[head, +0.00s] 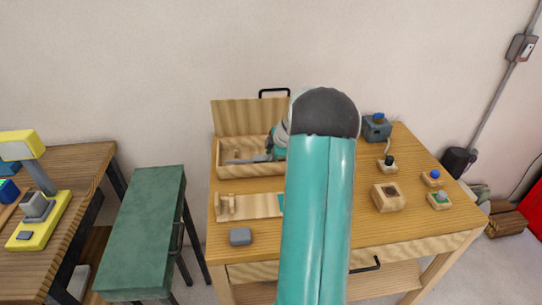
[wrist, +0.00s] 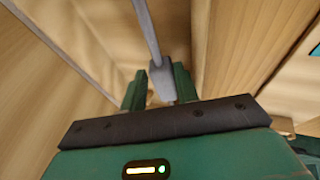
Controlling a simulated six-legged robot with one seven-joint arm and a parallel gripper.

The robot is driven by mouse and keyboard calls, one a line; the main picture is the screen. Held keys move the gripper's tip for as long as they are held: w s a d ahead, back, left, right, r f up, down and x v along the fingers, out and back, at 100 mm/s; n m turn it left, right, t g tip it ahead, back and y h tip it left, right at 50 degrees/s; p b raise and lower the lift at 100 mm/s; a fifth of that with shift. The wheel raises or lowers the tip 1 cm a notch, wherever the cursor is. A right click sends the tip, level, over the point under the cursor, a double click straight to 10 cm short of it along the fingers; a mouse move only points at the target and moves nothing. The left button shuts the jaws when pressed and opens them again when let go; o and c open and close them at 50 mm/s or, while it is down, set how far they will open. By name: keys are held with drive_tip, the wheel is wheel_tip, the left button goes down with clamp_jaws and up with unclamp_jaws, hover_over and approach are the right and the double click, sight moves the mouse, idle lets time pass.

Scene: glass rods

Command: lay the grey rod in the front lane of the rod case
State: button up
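The rod case (head: 250,172) is an open wooden box with its lid raised, at the back left of the table. The grey rod (head: 258,159) shows low inside it, running left from my gripper (head: 273,152). In the wrist view the grey rod (wrist: 148,32) runs up from a flat grey block at its end. This block sits between the two green fingertips of my gripper (wrist: 160,88), which appear closed against its sides. Wooden walls of the case show around it. My arm hides the right part of the case in the head view. I cannot tell whether the rod touches the case floor.
A wooden holder (head: 250,207) lies in front of the case, with a grey block (head: 240,236) nearer the front edge. Small wooden boxes with knobs (head: 388,197) stand on the right. A green bench (head: 147,225) stands left of the table.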

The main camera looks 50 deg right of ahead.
drive_tip(key=shift+o, duration=1.1)
drive_tip(key=shift+f, duration=0.1)
drive_tip(key=shift+s+a, duration=0.1)
drive_tip(key=shift+s+f, duration=0.1)
drive_tip(key=shift+f, duration=0.05)
drive_tip(key=v, duration=1.4)
drive_tip(key=shift+r, duration=0.2)
drive_tip(key=shift+w, duration=0.25)
